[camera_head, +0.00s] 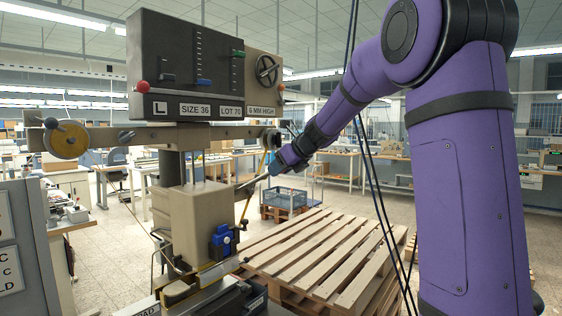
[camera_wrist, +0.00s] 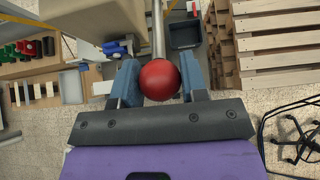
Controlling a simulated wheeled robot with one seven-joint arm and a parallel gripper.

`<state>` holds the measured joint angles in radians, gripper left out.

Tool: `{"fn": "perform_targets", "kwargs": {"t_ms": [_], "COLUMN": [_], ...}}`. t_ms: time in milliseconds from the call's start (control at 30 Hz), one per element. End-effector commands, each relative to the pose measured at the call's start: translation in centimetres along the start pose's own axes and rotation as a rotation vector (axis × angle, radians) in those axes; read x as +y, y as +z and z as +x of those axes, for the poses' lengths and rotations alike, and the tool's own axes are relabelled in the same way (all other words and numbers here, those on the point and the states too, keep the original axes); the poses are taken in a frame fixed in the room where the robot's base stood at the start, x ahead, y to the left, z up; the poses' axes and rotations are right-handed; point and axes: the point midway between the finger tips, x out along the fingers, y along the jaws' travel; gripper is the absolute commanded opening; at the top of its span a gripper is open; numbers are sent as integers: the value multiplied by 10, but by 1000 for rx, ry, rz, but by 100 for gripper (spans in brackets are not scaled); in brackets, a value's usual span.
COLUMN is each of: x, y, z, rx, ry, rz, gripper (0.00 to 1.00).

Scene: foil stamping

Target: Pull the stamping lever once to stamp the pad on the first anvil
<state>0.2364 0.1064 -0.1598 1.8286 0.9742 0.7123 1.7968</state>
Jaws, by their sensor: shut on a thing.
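The stamping machine has a dark panel (camera_head: 185,65) above a beige press body (camera_head: 200,218). Its lever (camera_head: 249,186) sticks out to the right of the press body. In the wrist view the lever is a grey rod (camera_wrist: 158,30) ending in a red ball knob (camera_wrist: 159,80). My gripper (camera_head: 272,168) is at the lever's outer end. In the wrist view its two blue-grey fingers stand on either side of the knob, shut on it. A dark base (camera_head: 215,290) with yellow edging lies under the press body. I cannot make out the pad or the first anvil clearly.
A stack of wooden pallets (camera_head: 320,255) stands to the right of the machine. A grey cabinet (camera_head: 30,250) is at the left edge. Black cables (camera_head: 372,180) hang beside my arm. A blue crate (camera_head: 286,199) sits farther back. Open floor lies behind.

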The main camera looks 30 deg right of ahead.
Motion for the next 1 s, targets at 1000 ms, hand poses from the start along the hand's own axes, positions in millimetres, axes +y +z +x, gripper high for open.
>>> {"fn": "perform_targets", "kwargs": {"t_ms": [1000], "x": [0], "y": [-35], "z": [10], "rx": [4], "ry": [2], "rz": [2], "gripper": [10]}}
